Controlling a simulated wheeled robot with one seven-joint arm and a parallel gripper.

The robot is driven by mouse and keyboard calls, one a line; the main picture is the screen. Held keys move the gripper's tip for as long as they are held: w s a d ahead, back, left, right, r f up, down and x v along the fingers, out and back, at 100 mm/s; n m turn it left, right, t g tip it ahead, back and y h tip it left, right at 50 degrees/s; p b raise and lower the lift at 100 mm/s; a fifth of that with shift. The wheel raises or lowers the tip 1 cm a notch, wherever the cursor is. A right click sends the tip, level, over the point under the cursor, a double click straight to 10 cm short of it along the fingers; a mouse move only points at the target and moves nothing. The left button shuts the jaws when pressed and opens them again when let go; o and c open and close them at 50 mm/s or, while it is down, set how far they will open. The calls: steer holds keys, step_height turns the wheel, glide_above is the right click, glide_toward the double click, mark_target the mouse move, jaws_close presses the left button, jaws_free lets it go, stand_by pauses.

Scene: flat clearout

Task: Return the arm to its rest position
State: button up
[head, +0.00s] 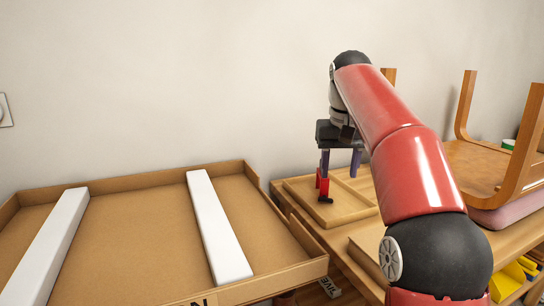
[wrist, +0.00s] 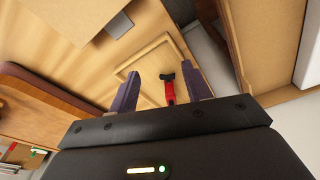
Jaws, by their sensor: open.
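My gripper (head: 340,173) is raised in front of the wall, over a shallow wooden tray (head: 357,184) on a wooden table. Its two purple fingers are apart, and nothing is clamped between them. In the wrist view the fingers of my gripper (wrist: 160,71) stand either side of a small red and black item (wrist: 169,92). The red and black item also shows in the head view (head: 323,187), below the left finger. It appears to lie in the tray; the exact gap to the fingers cannot be told. My red arm hides part of the table.
A large open cardboard box (head: 130,225) with two white strips (head: 215,225) fills the left. An upturned wooden stool (head: 480,165) stands on the table at right. Yellow items (head: 512,279) sit below it. The wall space above the box is free.

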steer(key=s+f+t, duration=0.1)
steer(key=s+f, duration=0.2)
steer(key=s, duration=0.5)
steer(key=s+f+t, duration=0.1)
steer(key=s+f, duration=0.1)
steer(key=s, duration=0.7)
steer(key=s+f+t, duration=0.1)
steer(key=s+f, duration=1.1)
steer(key=f, duration=0.2)
steer(key=shift+s+d+f+t, duration=0.2)
steer(key=shift+s+d+t, duration=0.05)
steer(key=shift+s+t, duration=0.15)
